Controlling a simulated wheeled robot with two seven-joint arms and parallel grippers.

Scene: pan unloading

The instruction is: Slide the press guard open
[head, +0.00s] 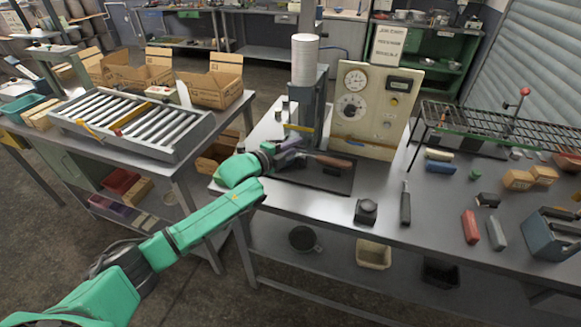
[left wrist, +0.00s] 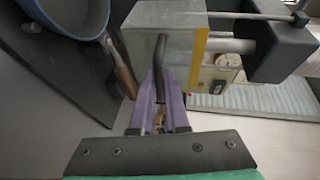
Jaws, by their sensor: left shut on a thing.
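The press (head: 307,92) stands on the bench left of the control panel, with a white cylinder on top. Its guard, a clear-looking box with a yellow edge (head: 300,128), is at the press's lower front. The guard also shows in the left wrist view (left wrist: 180,45), with a dark bar handle (left wrist: 161,50) on its face. My left gripper (head: 293,143) is at the guard's front; its purple fingers (left wrist: 159,88) are shut on the handle. A pan (left wrist: 65,15) with a brown handle (head: 330,161) lies beside the gripper. My right gripper is out of view.
The control panel (head: 370,110) stands behind right. A dark mat (head: 335,183) lies under the pan. A black block (head: 366,211) and a dark-handled tool (head: 405,205) lie front right. A wire rack (head: 480,125) stands farther right. A roller table (head: 135,120) is at left.

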